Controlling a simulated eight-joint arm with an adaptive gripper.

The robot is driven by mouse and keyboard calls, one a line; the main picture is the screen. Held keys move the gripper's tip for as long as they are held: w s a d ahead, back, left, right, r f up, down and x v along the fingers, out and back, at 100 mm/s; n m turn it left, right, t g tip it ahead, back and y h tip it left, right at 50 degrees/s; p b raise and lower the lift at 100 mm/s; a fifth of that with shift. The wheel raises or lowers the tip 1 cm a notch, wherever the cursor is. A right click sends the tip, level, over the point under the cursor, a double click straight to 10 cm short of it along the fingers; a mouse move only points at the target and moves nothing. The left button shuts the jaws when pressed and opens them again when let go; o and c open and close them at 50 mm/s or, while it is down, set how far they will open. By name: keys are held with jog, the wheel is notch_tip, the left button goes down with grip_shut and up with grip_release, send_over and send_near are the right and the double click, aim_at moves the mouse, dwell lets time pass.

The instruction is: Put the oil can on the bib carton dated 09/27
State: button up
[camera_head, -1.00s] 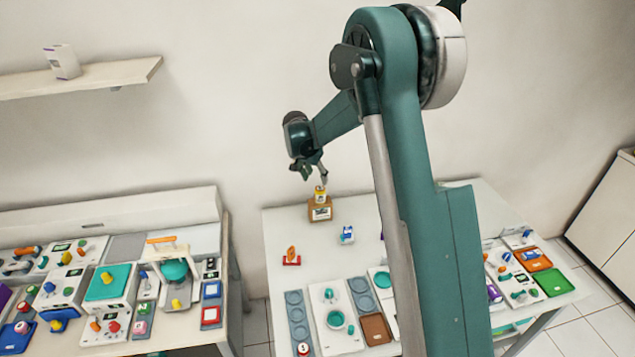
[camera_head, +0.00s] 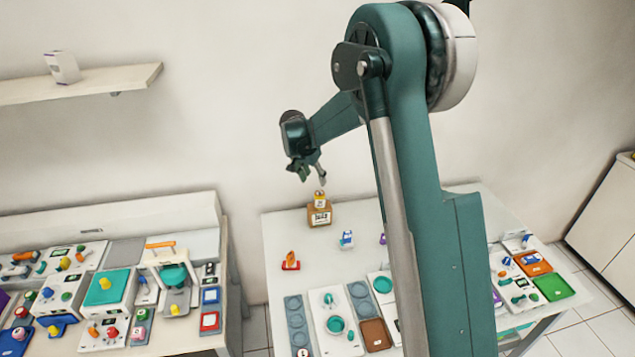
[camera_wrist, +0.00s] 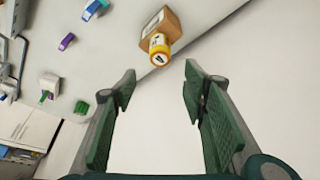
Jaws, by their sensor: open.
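A small yellow can with a white label (camera_head: 320,201), which looks like the oil can, stands upright on top of a brown carton (camera_head: 319,218) at the back of the middle table. The carton has a white label whose date is too small to read. In the wrist view the yellow can (camera_wrist: 158,50) shows end-on over the carton (camera_wrist: 169,27), beyond the fingertips. My gripper (camera_head: 311,174) is open and empty, a little above the can and apart from it. Its two green fingers (camera_wrist: 160,88) are spread with clear space between them.
A blue-and-white item (camera_head: 346,239) and an orange item on a red base (camera_head: 290,261) stand in front of the carton. Trays and dishes fill the table's front. The wall is close behind the carton. My arm hides the table's middle right.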

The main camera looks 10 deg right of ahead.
jog(key=shift+r, duration=0.1)
jog(key=s+d+r+n+t+y, duration=0.1)
jog(key=s+r+n, duration=0.1)
jog(key=s+r, duration=0.9)
jog(key=s+d+r+n+t+y, duration=0.1)
jog(key=s+r+n, duration=0.1)
jog(key=s+r, duration=0.9)
jog(key=s+f+n+t, duration=0.1)
jog(key=s+f+n, duration=0.1)
jog(key=s, duration=1.4)
jog(key=s+f+n+t+y, duration=0.1)
jog(key=s+f+n, duration=0.2)
jog(key=s, duration=1.3)
jog(key=shift+s+f, duration=0.25)
jog(key=shift+f, duration=0.05)
jog(key=shift+d+f, duration=0.1)
jog(key=shift+f, duration=0.05)
notch_tip(320, 180, down, 9)
jog(key=b, duration=0.9)
